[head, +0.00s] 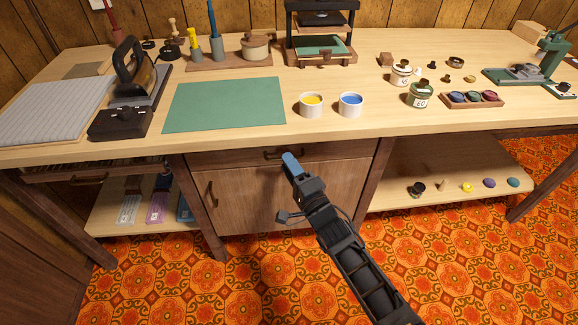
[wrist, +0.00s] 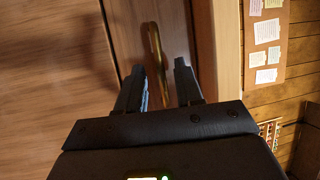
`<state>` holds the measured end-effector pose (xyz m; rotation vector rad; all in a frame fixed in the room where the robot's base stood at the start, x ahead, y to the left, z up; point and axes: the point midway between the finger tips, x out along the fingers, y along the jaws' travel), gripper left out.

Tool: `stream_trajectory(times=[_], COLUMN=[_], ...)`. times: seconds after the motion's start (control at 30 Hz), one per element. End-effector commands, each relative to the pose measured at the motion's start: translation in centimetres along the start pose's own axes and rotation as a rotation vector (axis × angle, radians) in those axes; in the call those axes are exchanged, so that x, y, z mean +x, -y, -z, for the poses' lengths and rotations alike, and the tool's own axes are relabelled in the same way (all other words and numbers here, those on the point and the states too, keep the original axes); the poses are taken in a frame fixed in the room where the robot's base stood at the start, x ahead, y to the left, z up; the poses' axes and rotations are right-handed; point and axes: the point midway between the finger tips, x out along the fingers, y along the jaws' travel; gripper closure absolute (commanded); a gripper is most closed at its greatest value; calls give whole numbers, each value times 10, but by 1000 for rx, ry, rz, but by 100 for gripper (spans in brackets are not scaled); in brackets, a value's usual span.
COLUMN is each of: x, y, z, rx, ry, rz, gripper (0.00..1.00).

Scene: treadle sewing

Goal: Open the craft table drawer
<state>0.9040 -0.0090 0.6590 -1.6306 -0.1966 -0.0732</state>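The craft table (head: 330,130) has a dark wood drawer (head: 225,160) under its top, which looks closed. Its brass handle (head: 274,154) is partly behind my gripper (head: 292,164) in the head view. In the wrist view the drawer front (wrist: 130,30) fills the middle, and the brass handle (wrist: 156,48) runs lengthwise in line with the gap of my gripper (wrist: 160,80). The two fingers are apart with nothing held. The handle lies just beyond or between the fingertips; I cannot tell how deep it sits.
A cabinet door (head: 240,205) with its own handle is below the drawer. Open shelves (head: 450,190) are on both sides. Paint jars (head: 311,104) and a green mat (head: 225,105) stand on the top above. The patterned floor (head: 270,270) in front is clear.

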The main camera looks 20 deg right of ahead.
Motion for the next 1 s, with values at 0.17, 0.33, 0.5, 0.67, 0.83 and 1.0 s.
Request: stream_trajectory(times=[0.17,0.33,0.5,0.67,0.83,1.0], x=[7,7,7,6,6,6], y=[0,0,0,0,0,0], z=[0,0,0,0,0,0], rx=[-1,-1,-1,-1,-1,-1], ry=[0,0,0,0,0,0], rz=[-1,0,0,0,0,-1], gripper=[64,64,77,93,100,100])
